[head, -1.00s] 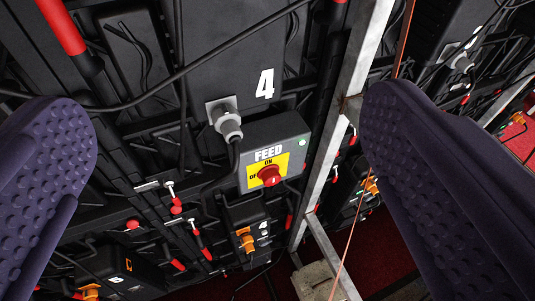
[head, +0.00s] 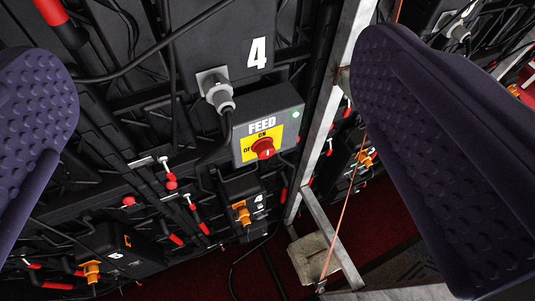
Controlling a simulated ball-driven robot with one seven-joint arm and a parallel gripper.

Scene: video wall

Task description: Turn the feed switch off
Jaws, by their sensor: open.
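The feed switch is a red rotary knob (head: 263,148) on a yellow plate marked ON and OFF. The knob's white mark appears to point up toward ON. My gripper (head: 215,125) is open, with one purple studded finger at the left edge and the other at the right. The box lies between and beyond the fingers, and neither appears to touch it. Nothing is held.
A grey plug (head: 217,90) with a black cable stands just above and left of the box. A metal frame post (head: 325,115) and a thin orange cable run on its right. An orange connector (head: 241,212) sits below. Loose black cables cross the panel.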

